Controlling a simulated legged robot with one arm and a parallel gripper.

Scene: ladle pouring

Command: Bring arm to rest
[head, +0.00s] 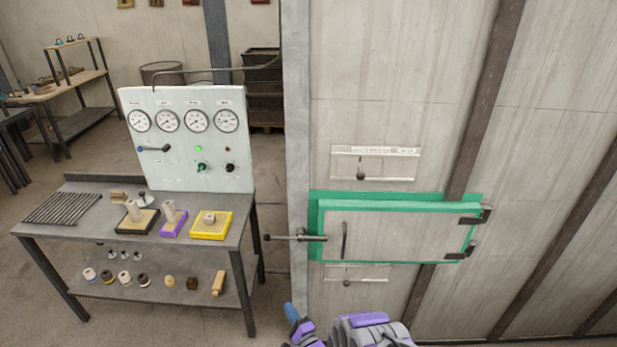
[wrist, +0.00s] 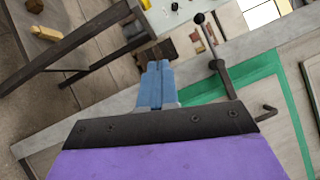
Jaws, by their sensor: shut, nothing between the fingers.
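My gripper (head: 292,313) shows at the bottom edge of the head view, low and just in front of the wall, below the green-framed door. In the wrist view its blue fingers (wrist: 154,86) are together with nothing between them. The rest of my arm is folded in purple and grey at the bottom of the head view. My gripper is apart from the door's lever handle (head: 300,238), which also shows in the wrist view (wrist: 223,80) beyond and to the right of the fingers.
The green-framed door (head: 400,232) is set in the panelled wall and looks shut. A metal table (head: 90,236) at left carries coloured blocks and a gauge panel (head: 190,140); small parts lie on its lower shelf. Bare floor (head: 180,325) lies in front of the table.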

